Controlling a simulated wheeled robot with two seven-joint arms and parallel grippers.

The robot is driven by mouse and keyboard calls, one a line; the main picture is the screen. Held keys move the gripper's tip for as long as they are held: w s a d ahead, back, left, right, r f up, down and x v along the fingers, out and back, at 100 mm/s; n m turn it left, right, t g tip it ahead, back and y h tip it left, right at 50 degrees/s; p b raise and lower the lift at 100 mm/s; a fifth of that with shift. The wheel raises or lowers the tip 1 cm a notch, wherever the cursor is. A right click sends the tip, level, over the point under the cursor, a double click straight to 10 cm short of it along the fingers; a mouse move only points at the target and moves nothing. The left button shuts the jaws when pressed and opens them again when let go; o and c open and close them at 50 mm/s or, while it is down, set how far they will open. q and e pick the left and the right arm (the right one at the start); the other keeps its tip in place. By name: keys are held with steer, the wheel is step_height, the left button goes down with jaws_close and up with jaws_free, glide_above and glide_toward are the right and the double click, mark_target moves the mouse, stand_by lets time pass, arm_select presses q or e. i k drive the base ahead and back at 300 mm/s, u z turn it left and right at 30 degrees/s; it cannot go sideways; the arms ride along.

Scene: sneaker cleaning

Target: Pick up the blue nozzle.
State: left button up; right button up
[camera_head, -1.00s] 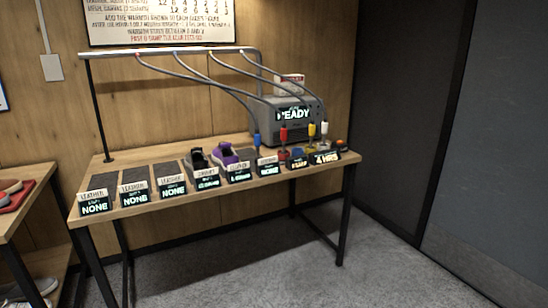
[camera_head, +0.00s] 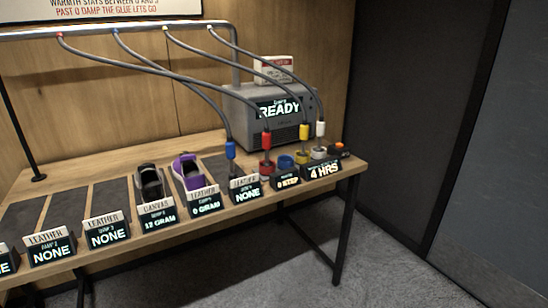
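The blue nozzle (camera_head: 231,149) hangs at the end of a grey hose, upright, above the right part of the wooden table. It is behind the rightmost "LEATHER / NONE" sign (camera_head: 246,189). Its lower tip is close to the dark mat, and I cannot tell if it touches. Red (camera_head: 266,140), yellow (camera_head: 304,131) and white (camera_head: 320,129) nozzles hang to its right. Neither of my grippers is in view.
A grey machine (camera_head: 245,112) reading "READY" stands behind the nozzles. Black (camera_head: 150,183) and purple (camera_head: 187,171) sneakers stand left of the blue nozzle. Signs line the table's front edge. A metal rail (camera_head: 130,28) carries the hoses above. Grey carpet (camera_head: 400,270) lies clear at right.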

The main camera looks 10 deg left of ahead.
mark_target(231, 147)
steer(key=u, duration=0.4)
steer(key=i, duration=1.2)
steer(key=u, duration=0.9)
